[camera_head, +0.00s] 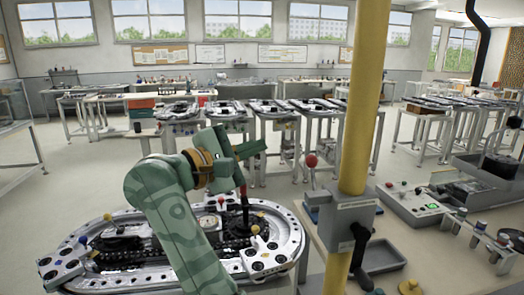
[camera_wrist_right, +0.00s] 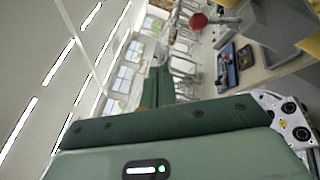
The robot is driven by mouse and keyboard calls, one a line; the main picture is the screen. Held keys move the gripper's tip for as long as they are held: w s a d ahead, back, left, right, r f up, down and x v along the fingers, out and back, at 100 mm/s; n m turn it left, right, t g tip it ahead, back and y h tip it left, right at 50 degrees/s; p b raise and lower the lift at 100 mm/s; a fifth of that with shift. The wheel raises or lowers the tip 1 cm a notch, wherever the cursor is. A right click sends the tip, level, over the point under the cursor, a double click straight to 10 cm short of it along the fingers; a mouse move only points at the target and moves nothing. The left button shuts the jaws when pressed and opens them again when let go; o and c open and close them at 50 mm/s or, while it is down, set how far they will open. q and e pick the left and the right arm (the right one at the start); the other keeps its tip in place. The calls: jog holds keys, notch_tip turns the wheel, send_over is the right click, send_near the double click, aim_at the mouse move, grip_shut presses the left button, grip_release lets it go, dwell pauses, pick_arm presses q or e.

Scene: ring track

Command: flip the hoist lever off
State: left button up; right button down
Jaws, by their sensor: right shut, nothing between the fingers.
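A lever with a red ball knob (camera_head: 311,161) stands upright on a thin grey stalk beside the yellow post. Its foot seems to meet the grey box (camera_head: 350,213) on the post. The red knob also shows at the top of the right wrist view (camera_wrist_right: 198,21), beyond the fingers and to their right. My right gripper (camera_head: 259,147) is left of the knob in the head view, with a gap between them. Its green fingers point right and are shut and empty; they show together in the right wrist view (camera_wrist_right: 160,84). My left gripper is not in view.
The yellow post (camera_head: 356,120) rises from the bench, with a black handle on its box. An oval ring track (camera_head: 281,259) lies below my right arm. A control panel (camera_head: 417,204) stands right of the post. Several tables stand behind.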

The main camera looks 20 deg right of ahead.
aim_at(313, 171)
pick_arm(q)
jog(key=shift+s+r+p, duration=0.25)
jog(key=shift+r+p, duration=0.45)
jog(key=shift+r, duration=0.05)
pick_arm(e)
jog(key=s+d+f+m+y, duration=0.1)
jog(key=d+f+m+y, duration=0.1)
jog(key=d, duration=0.7)
jog(key=shift+f+m+g, duration=0.3)
jog(key=shift+f+m, duration=0.3)
jog(key=shift+f, duration=0.3)
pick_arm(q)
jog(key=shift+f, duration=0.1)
pick_arm(e)
jog(key=shift+s+d, duration=0.1)
